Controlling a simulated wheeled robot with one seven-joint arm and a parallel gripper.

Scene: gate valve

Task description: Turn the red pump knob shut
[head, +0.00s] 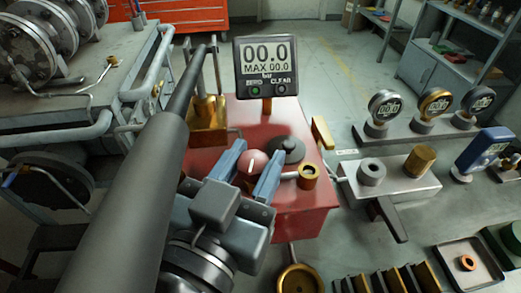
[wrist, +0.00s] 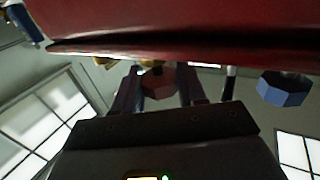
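The red pump knob (head: 251,164), round with a white mark on it, sits on top of the red pump box (head: 305,222) in the head view. My gripper (head: 257,161) has its two blue-grey fingers apart, one on each side of the knob. In the wrist view the gripper (wrist: 160,88) also shows the red knob (wrist: 163,78) between its fingers. The fingers look open; whether they touch the knob is hard to see.
A dark round cap (head: 288,150) and a brass fitting (head: 308,176) stand close right of the knob. A brass block (head: 207,112) is behind it. Gauges (head: 384,108) and a grey fixture with a brass cylinder (head: 420,160) stand on the bench at right.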

